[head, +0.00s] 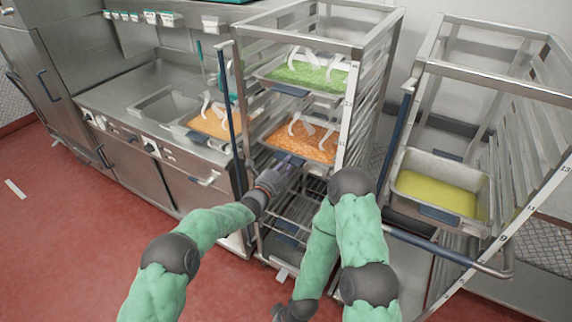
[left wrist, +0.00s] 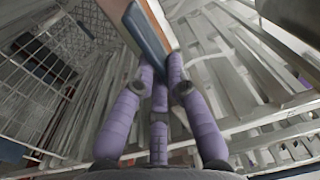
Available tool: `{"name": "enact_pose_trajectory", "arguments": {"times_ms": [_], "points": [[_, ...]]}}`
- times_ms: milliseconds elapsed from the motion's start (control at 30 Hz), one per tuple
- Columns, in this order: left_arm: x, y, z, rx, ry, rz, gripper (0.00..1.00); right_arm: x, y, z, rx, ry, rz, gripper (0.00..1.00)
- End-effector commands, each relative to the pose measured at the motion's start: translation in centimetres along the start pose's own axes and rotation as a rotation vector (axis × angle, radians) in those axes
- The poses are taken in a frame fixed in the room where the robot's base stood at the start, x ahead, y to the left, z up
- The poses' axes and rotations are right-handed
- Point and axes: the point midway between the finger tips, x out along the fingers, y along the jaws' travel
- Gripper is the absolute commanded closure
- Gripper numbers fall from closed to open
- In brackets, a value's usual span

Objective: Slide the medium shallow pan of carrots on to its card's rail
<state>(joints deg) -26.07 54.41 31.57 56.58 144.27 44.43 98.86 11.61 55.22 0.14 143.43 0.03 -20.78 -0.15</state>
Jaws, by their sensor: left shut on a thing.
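A shallow pan of orange carrots (head: 308,142) sits in the middle rack, below a pan of green food. White scoop-like handles stand up from the carrots. My left gripper (head: 289,164) reaches to the pan's front edge and is shut on its blue front piece. In the left wrist view, the purple fingers (left wrist: 160,88) close around this blue piece (left wrist: 148,36), with a pale and orange edge beside it. The rails under the pan are partly hidden by my arms. My right gripper (head: 291,312) hangs low at the bottom edge, its fingers not clear.
The green pan (head: 308,74) is on the level above. Another orange pan (head: 211,124) stands on the counter at left. A right-hand rack (head: 430,70) holds a yellow pan (head: 437,192). Empty wire shelves (head: 312,190) lie below the carrots. Red floor is open at left.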

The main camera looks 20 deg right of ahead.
Motion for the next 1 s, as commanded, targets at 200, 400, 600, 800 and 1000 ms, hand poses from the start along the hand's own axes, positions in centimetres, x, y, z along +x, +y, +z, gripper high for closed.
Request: {"name": "enact_pose_trajectory", "arguments": {"times_ms": [200,400,600,800,1000], "points": [[0.1,-0.8,0.2,0.004,-0.002,-0.015,0.74,0.0,0.0,0.0,0.0,0.0,0.0,1.0],[0.1,-0.6,0.1,0.003,-0.001,-0.01,0.58,0.0,0.0,0.0,0.0,0.0,0.0,1.0],[-0.1,0.5,-0.1,-0.003,0.001,0.009,0.35,0.0,0.0,0.0,0.0,0.0,0.0,1.0],[-0.1,0.2,-0.1,-0.001,0.0,0.004,0.34,0.0,0.0,0.0,0.0,0.0,0.0,1.0],[-0.2,0.1,0.0,-0.001,0.0,0.003,0.34,-0.1,-0.1,0.0,0.0,0.0,0.0,1.0]]}}
